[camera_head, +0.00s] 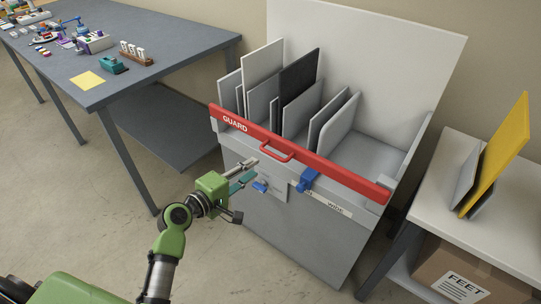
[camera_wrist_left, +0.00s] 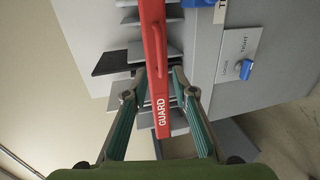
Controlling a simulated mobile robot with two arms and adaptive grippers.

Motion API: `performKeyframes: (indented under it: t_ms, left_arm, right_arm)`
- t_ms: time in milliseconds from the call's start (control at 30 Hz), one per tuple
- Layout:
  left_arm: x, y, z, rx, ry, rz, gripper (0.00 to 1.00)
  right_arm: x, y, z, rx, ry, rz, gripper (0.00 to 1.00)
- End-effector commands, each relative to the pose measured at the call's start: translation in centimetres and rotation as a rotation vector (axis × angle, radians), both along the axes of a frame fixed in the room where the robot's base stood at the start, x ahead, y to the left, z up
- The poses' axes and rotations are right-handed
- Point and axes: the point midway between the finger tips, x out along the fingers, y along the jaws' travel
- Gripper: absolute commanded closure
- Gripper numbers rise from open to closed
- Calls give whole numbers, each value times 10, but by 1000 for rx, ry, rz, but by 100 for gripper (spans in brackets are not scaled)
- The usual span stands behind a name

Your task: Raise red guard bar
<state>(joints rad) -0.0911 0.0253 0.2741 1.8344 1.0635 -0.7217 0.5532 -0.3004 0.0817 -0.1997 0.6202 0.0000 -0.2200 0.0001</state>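The red guard bar (camera_head: 330,170), marked GUARD, lies across the front of a grey rack, with a red handle (camera_head: 277,153) near its middle. My left gripper (camera_head: 254,169) is open and empty, in front of the rack and below the bar, apart from the handle. In the left wrist view the bar (camera_wrist_left: 155,75) runs between the open fingers (camera_wrist_left: 158,82), seemingly beyond them, and its handle shows farther up. A blue clamp (camera_head: 308,180) sits at the bar's lower edge. A blue knob (camera_head: 260,187) is on the rack's front; its plate reads TIGHT in the wrist view. My right gripper is out of view.
The rack (camera_head: 310,240) holds several upright white, grey and dark panels (camera_head: 299,78). A grey table (camera_head: 160,40) with small items stands at left. A white bench (camera_head: 500,220) with a yellow panel (camera_head: 500,150) stands at right, a FEET box (camera_head: 470,270) beneath. Floor at left is clear.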

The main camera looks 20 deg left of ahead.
Motion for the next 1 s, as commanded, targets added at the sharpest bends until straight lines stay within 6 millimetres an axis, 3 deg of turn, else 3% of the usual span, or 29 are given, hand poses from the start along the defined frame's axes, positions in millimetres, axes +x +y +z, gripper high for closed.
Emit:
performKeyframes:
  t_ms: [300, 500, 700, 1000]
  left_arm:
    - [65, -24, -14, -2, 0, 0, 75]
    - [92, -34, -21, 0, 0, 0, 75]
    - [103, -38, -24, 2, 2, 0, 75]
    - [104, -38, -24, 2, 2, 0, 77]
  right_arm:
    - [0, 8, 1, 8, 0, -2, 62]
    - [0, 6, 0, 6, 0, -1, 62]
    - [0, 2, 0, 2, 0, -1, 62]
    - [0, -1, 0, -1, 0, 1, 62]
